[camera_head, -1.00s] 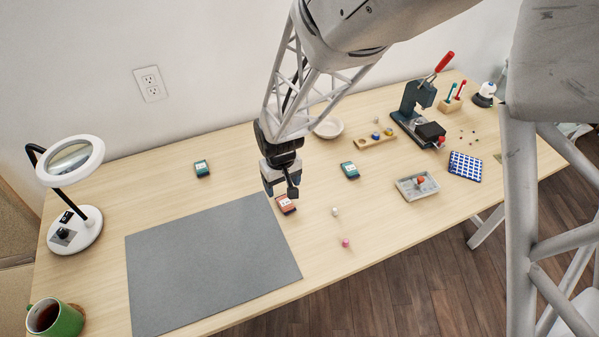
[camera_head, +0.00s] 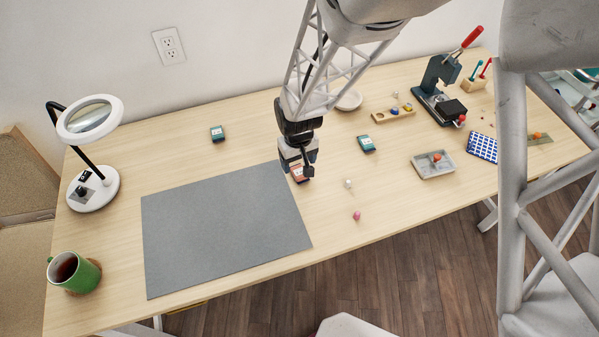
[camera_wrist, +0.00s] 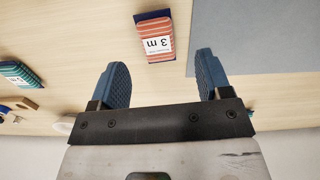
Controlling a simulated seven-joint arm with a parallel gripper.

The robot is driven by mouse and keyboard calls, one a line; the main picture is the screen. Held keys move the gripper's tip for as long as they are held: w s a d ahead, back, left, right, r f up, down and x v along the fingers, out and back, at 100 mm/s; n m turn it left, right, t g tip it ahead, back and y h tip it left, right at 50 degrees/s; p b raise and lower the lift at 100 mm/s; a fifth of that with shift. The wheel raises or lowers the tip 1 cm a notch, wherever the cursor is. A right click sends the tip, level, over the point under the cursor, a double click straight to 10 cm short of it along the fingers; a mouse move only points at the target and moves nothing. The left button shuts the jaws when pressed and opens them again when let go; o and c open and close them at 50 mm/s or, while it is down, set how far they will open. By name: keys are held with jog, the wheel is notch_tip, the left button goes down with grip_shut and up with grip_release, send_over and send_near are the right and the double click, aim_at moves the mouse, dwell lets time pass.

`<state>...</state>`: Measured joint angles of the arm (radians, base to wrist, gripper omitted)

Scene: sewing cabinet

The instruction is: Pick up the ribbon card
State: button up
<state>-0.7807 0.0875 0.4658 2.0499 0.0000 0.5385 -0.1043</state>
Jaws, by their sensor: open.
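A red-orange striped ribbon card (camera_head: 299,176) with a white label lies on the table near the top right corner of the grey mat. In the wrist view, the striped card (camera_wrist: 154,40) shows a "3 m" label and a dark blue end. My gripper (camera_head: 298,168) is at this card and partly hides it in the head view. In the wrist view, my gripper (camera_wrist: 163,70) is open and empty, its blue fingers apart. The card lies ahead of the fingertips, roughly in line with the gap. I see no contact.
Two teal cards lie apart, one at the back (camera_head: 217,134) and one to the right (camera_head: 366,144). A grey mat (camera_head: 225,230) is beside the red card. A white bead (camera_head: 348,183) and a pink one (camera_head: 357,216) lie to the right. A tray (camera_head: 432,165) stands further right.

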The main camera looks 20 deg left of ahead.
aim_at(300, 173)
jog(key=f, duration=0.3)
jog(key=shift+s+d, duration=0.1)
jog(key=shift+d, duration=0.25)
jog(key=shift+f, duration=0.7)
jog(key=shift+c, duration=0.3)
jog(key=c, duration=0.9)
